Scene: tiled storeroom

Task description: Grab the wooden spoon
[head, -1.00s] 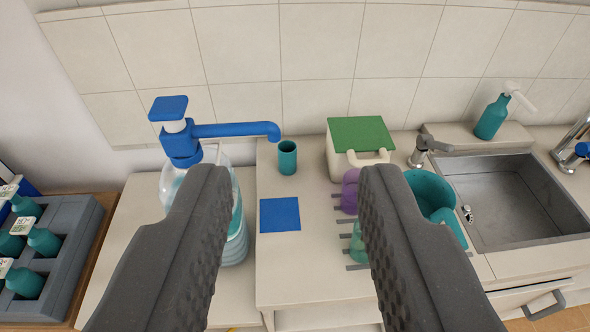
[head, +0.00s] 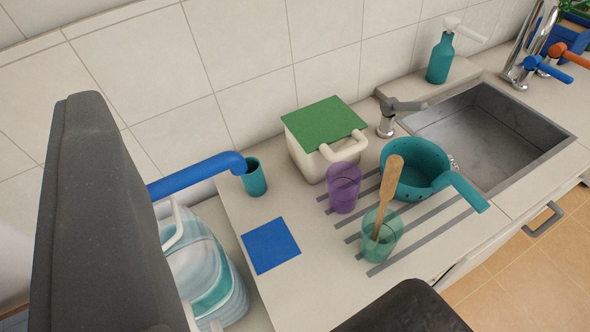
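The wooden spoon (head: 386,193) stands tilted in a clear green cup (head: 379,240) on the grey drying strips of the counter. Its handle end points up and its lower end is inside the cup. My gripper (head: 260,290) is open and empty; one finger fills the left side and the other shows only at the bottom edge. The cup and spoon stand beyond the finger at the bottom, apart from it.
A green-lidded white container (head: 313,157), a small teal cup (head: 254,178) and a sink (head: 488,138) are behind. A large water bottle (head: 205,268) is at left.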

